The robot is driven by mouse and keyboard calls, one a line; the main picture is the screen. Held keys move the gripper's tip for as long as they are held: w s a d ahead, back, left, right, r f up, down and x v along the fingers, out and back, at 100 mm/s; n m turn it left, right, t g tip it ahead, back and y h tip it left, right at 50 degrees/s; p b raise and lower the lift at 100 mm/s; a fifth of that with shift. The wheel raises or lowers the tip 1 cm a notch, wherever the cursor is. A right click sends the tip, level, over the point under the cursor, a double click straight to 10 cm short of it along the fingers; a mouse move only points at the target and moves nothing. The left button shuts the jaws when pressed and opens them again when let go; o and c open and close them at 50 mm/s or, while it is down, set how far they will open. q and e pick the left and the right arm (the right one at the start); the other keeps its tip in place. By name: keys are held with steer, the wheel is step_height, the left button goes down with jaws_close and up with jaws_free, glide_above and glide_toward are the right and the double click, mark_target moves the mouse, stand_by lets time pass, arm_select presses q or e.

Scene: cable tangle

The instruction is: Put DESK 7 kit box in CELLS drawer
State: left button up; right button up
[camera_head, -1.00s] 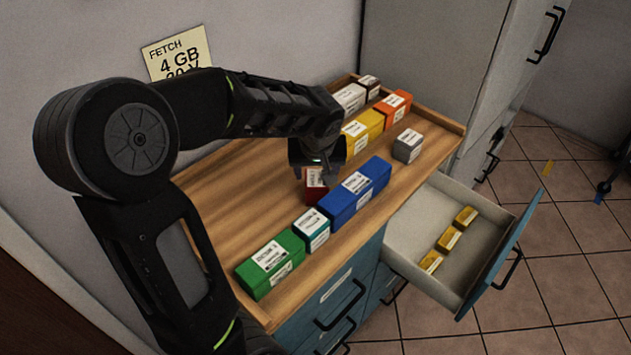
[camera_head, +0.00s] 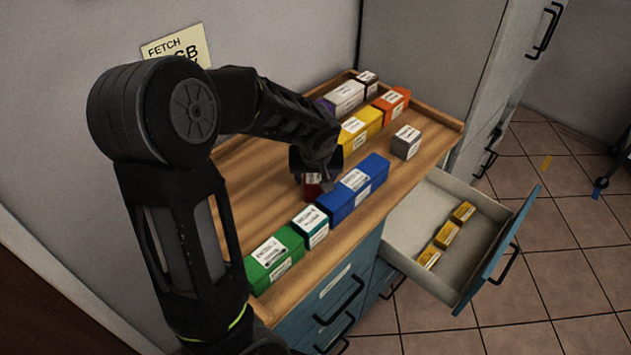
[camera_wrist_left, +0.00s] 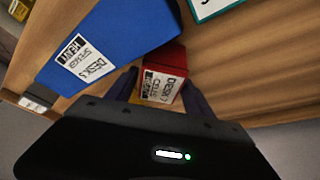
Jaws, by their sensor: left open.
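The DESK 7 kit box is the small red box (camera_wrist_left: 165,72) with a white label. In the left wrist view it sits between the two fingers of my left gripper (camera_wrist_left: 157,88), which is open around it. In the head view the red box (camera_head: 312,188) stands on the wooden top, mostly hidden by my left gripper (camera_head: 322,182). An open drawer (camera_head: 405,222) with several small yellow boxes inside is pulled out at the right of the cabinet; its label is not readable. My right gripper is not in view.
A long blue box (camera_head: 354,190) stands close beside the red one. Teal (camera_head: 311,227) and green (camera_head: 272,264) boxes line the front edge. Yellow (camera_head: 360,130), orange (camera_head: 392,106), white (camera_head: 343,97) and grey (camera_head: 406,143) boxes stand farther back. The drawer's left part is clear.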

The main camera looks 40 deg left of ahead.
arm_select(q)
steer(key=shift+x, duration=1.4)
jaws_close()
